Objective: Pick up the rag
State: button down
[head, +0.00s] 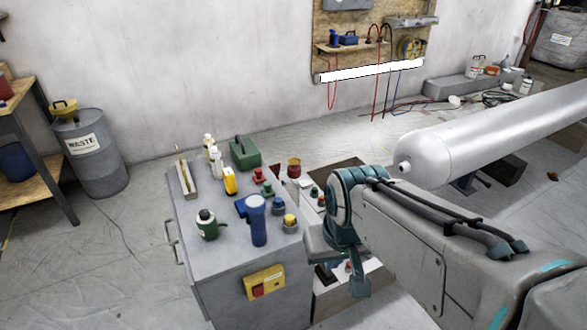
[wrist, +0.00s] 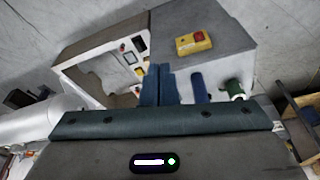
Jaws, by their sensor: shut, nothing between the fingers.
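I cannot make out a rag for certain in either view. My gripper (wrist: 159,72) shows in the wrist view with its two dark teal fingers together and nothing between them. It points toward the grey cabinet and the white control panel beside it. In the head view my arm reaches in from the right, and its end is at the right side of the cabinet (head: 200,262). The fingertips are hard to make out there.
A waste bin (head: 92,160) stands left. A large grey cylinder (head: 490,130) lies right.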

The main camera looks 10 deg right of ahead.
aim_at(307, 183)
jog(key=k, duration=0.5)
jog(key=u, duration=1.65)
jog(key=i, duration=4.3)
jog(key=z, duration=2.6)
jog(key=i, duration=1.5)
jog(key=u, duration=0.05)
